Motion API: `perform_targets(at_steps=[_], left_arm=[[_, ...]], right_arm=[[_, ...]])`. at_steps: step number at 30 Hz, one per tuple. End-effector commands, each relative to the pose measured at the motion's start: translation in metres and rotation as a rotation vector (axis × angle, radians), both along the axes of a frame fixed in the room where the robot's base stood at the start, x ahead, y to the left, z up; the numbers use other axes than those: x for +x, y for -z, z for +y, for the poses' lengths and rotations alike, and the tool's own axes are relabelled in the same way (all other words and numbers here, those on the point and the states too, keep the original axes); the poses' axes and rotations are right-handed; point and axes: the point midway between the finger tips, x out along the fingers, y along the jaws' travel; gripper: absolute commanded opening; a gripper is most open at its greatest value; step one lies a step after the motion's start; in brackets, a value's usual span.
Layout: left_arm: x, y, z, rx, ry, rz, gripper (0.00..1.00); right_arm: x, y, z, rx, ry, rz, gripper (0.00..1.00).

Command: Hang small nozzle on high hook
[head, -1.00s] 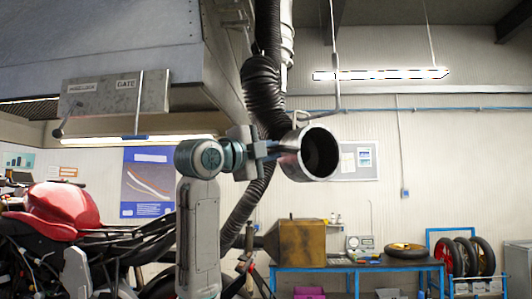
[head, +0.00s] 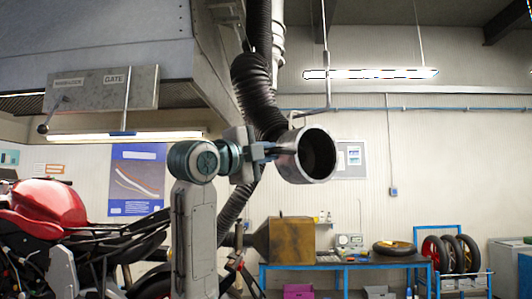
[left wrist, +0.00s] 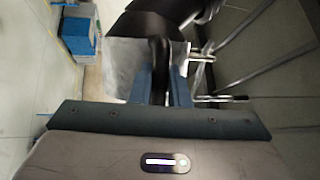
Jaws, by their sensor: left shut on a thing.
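The small nozzle (head: 291,167) is a short, wide metal cylinder with a dark open mouth facing right and toward me. My left gripper (head: 275,151) is shut on its dark handle and holds it in the air; the left wrist view shows the handle (left wrist: 160,68) between both fingers and the pale nozzle body (left wrist: 120,62) beyond. A thin grey rod (head: 325,70) hangs from above and bends left just over the nozzle, apparently the high hook. Whether rod and nozzle touch cannot be told. My right gripper is out of view.
A black corrugated hose (head: 251,85) hangs close behind the left gripper. A large grey hood (head: 120,35) and a gate box (head: 105,90) are upper left. A red motorcycle (head: 50,205) stands lower left. A blue bench (head: 340,265) stands behind; the space right of the nozzle is clear.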

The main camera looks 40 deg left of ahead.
Motion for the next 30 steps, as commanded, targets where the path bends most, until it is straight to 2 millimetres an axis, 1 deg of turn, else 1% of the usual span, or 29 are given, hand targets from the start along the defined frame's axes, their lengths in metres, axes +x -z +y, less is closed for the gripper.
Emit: perform_targets(at_steps=[1,14,15,17,18,19,26,30], left_arm=[[0.0005,0.0023,-0.0007,0.002,0.002,0.005,0.0],[0.0009,0.0033,-0.0009,0.003,0.002,0.008,0.0],[0.0009,0.0033,-0.0009,0.003,0.002,0.008,0.19],[0.0008,0.0032,-0.0007,0.003,0.002,0.007,0.31],[0.0007,0.0031,-0.0007,0.003,0.002,0.007,0.39],[0.0007,0.0029,-0.0007,0.002,0.002,0.006,0.41],[0.001,0.0031,-0.0004,0.002,0.001,0.007,0.41],[-0.0063,0.0053,0.0006,0.001,0.0,0.003,0.41]], right_arm=[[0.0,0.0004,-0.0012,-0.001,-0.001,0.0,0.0],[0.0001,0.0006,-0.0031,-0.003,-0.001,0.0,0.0],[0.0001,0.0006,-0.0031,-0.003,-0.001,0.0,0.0],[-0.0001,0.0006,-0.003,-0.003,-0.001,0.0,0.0],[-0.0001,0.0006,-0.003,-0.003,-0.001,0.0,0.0],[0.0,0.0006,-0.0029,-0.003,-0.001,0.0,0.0],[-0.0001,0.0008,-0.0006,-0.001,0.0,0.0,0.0],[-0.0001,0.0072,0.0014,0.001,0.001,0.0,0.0]])
